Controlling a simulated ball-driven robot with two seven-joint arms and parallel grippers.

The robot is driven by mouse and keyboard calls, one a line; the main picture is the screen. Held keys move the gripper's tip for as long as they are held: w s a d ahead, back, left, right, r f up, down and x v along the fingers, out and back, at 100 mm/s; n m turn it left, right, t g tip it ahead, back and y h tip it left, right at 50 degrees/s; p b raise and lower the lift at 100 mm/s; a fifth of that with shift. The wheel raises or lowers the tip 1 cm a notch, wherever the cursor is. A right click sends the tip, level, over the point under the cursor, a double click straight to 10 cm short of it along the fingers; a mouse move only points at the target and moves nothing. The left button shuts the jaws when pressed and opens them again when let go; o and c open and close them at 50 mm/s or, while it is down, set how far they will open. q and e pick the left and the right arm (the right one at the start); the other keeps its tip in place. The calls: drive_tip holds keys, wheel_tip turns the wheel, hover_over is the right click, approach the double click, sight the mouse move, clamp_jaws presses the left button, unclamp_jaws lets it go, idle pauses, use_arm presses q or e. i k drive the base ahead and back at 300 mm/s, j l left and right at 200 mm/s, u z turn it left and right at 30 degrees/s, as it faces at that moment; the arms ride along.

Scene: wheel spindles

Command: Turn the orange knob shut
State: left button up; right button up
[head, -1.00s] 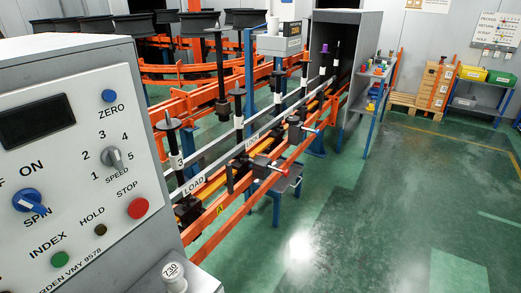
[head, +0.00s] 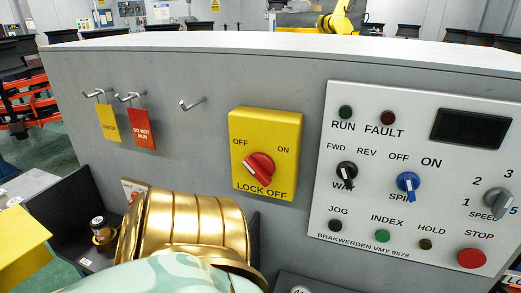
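A gold and pale green part of my arm (head: 190,228) fills the bottom left, below the plate. Neither gripper is in view, so what they hold cannot be seen.
A white control panel (head: 455,205) with knobs and buttons is right of the yellow plate. Yellow (head: 108,123) and red (head: 144,129) tags hang on hooks at left, beside an empty hook (head: 192,104). A dark tray (head: 62,212) with a small gold-collared item (head: 102,234) is lower left.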

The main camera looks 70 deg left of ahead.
sight(135, 194)
drive_tip(key=u, duration=3.3)
